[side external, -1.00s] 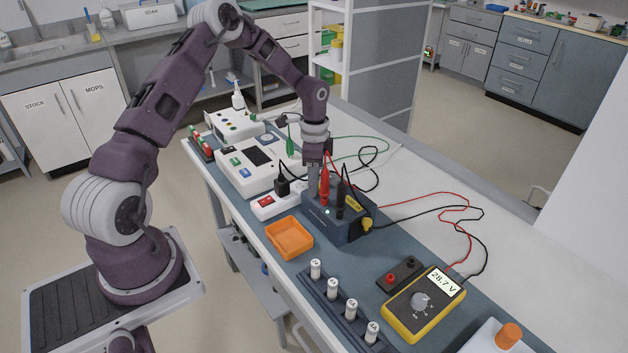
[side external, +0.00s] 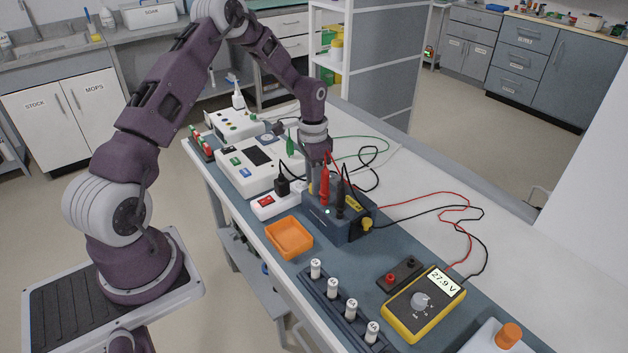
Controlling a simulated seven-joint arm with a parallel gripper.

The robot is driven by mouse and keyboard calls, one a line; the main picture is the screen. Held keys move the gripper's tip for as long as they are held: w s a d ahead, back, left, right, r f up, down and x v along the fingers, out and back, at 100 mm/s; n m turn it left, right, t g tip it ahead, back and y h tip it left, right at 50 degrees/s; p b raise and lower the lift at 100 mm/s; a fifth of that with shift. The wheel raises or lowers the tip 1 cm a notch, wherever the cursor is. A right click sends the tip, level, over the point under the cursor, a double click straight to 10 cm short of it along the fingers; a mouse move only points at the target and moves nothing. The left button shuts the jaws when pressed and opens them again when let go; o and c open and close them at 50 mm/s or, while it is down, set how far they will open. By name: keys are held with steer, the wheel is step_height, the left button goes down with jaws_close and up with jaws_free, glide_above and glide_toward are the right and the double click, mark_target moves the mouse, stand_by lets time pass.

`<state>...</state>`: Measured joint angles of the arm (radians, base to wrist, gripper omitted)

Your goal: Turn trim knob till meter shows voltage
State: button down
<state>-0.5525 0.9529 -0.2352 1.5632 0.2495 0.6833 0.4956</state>
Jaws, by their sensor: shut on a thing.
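The dark blue power supply box (side external: 343,229) sits on the bench with a red probe (side external: 325,185) and a black probe (side external: 341,197) standing in its top. My gripper (side external: 317,178) points down at the back of this box, behind the red probe. It is shut on the trim knob, which the fingers and probes mostly hide. The yellow multimeter (side external: 408,322) lies at the front right. Its display (side external: 446,282) reads 27.9 V.
An orange tray (side external: 289,252) and a rack of white fuses (side external: 333,293) are in front of the box. A white switched socket strip (side external: 266,206) is to its left. Red and black leads (side external: 478,211) loop over the bench to the meter.

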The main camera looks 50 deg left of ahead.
steer(key=n, duration=0.5)
stand_by(0.6)
steer(key=c, duration=1.1)
jaws_free()
steer(key=shift+d, duration=0.1)
